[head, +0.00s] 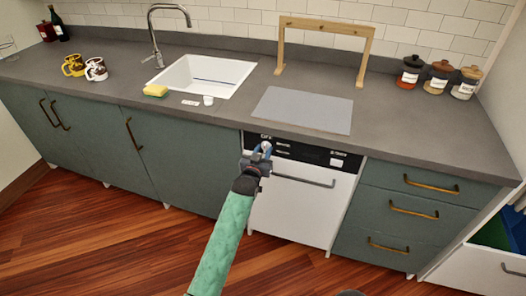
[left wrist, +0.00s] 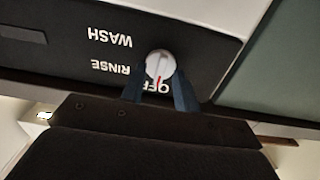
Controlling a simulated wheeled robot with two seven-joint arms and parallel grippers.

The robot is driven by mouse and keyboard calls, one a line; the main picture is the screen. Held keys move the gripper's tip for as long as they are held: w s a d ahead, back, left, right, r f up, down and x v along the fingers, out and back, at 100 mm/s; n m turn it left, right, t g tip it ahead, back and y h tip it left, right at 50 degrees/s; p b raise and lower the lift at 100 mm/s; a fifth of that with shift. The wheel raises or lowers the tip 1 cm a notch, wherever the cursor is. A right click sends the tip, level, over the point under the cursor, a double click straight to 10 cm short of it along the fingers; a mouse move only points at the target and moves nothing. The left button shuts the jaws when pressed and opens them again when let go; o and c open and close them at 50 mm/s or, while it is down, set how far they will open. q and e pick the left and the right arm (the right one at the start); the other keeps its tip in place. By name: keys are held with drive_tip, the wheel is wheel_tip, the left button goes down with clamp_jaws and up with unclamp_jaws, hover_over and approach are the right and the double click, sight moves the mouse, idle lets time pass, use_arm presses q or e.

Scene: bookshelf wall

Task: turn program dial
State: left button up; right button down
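The program dial (left wrist: 160,65) is a small round white knob with a red mark, on the dark control panel (left wrist: 215,50) of a white dishwasher (head: 295,205). In the left wrist view the red mark points at the OFF label, with RINSE and WASH beside it; the lettering appears upside down. My left gripper (left wrist: 159,88) has its two dark blue fingers apart, one on each side of the dial. I cannot tell whether they touch it. In the head view my left gripper (head: 261,150) is at the panel's left end and largely hides the dial. My right gripper is not in view.
The dishwasher's handle (head: 304,181) is below the panel. The countertop (head: 225,115) overhangs above, with a sink (head: 200,75), a sponge (head: 155,91) and a grey board (head: 303,110). Drawers (head: 410,205) stand to the right, cabinets (head: 105,140) to the left. The wooden floor (head: 110,240) in front is clear.

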use_arm(q)
clamp_jaws()
